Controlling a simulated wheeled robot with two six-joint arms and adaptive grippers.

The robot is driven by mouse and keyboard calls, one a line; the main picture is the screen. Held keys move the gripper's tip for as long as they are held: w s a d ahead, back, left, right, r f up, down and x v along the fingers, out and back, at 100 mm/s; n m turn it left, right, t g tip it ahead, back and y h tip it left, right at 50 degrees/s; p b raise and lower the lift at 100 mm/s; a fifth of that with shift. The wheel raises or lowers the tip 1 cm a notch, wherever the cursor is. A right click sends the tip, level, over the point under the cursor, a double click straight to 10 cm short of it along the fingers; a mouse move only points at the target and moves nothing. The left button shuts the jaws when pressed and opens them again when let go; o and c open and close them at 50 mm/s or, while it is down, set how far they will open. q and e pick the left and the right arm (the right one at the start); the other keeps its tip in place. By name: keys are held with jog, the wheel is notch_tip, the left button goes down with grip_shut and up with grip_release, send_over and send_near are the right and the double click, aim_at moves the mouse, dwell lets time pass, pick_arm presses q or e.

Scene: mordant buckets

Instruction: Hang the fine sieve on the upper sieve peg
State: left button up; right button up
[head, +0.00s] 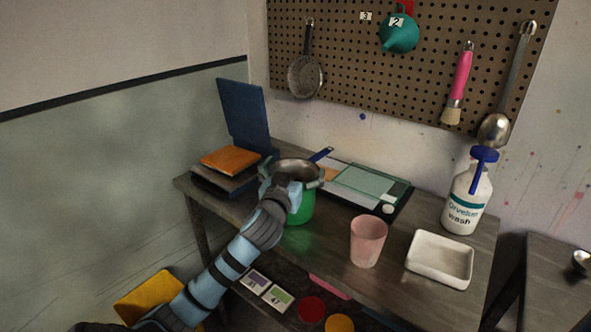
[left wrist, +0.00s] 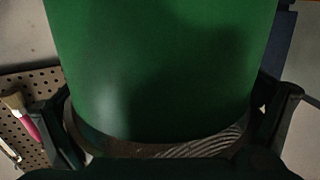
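A metal sieve bowl (head: 297,169) with a blue handle (head: 321,154) sits in the mouth of a green bucket (head: 300,208) on the table. My left gripper (head: 293,183) reaches in from the lower left, with its fingers on either side of the bucket near its rim. In the left wrist view the bucket (left wrist: 160,65) fills the middle, and both fingers lie close against its sides. Another round metal sieve (head: 305,76) hangs by its handle on the pegboard (head: 345,60). I cannot tell which sieve is the fine one. My right gripper is not in view.
A teal funnel (head: 400,35), a pink brush (head: 459,85) and a metal ladle (head: 496,128) hang on the pegboard. A pink cup (head: 368,242), white dish (head: 440,259) and wash bottle (head: 467,198) stand right of the bucket. Folders (head: 233,160) lie left.

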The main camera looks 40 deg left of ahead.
pick_arm(q)
jog(key=shift+s+r, duration=0.1)
jog(key=shift+r, duration=0.05)
jog(key=shift+f+b, duration=0.2)
jog(key=shift+b, duration=0.1)
jog(key=shift+s+d+f, duration=0.1)
jog(key=shift+s+d, duration=0.05)
jog(key=shift+s, duration=0.1)
jog(key=p+v, duration=0.1)
jog(key=v, duration=1.3)
jog(key=shift+w+f, duration=0.1)
